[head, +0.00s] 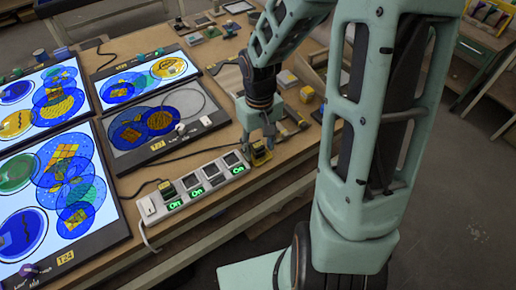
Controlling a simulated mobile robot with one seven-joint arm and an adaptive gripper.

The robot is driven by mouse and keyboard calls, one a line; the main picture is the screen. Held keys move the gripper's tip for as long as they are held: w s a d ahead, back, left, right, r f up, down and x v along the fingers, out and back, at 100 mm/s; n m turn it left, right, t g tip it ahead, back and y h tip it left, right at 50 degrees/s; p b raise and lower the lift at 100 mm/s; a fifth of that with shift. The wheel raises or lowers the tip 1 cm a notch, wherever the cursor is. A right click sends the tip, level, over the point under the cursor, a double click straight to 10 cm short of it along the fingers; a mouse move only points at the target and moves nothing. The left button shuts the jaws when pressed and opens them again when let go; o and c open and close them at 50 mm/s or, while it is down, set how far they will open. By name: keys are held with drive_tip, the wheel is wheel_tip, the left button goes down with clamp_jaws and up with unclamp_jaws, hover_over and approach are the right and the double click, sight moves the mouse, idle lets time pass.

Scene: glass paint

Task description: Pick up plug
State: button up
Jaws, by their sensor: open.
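A black plug with a yellow label (261,156) is on the table near its front edge, just past the right end of the power strip (208,198). My gripper (259,143) is open and points down directly above this plug. The fingers are at or just over its top; I cannot tell whether they touch it. A second, similar plug (167,190) sits in the left part of the power strip, with a black cable leading away from it.
Lit panels with blue circles (64,180) cover the left of the table. A dimmer panel (150,140) with a loop of cable lies behind the strip. Small blocks and boxes (288,78) lie behind my gripper. The table's front edge is close to the strip.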

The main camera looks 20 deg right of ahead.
drive_tip(key=shift+f, duration=0.4)
clamp_jaws()
drive_tip(key=shift+r, duration=0.15)
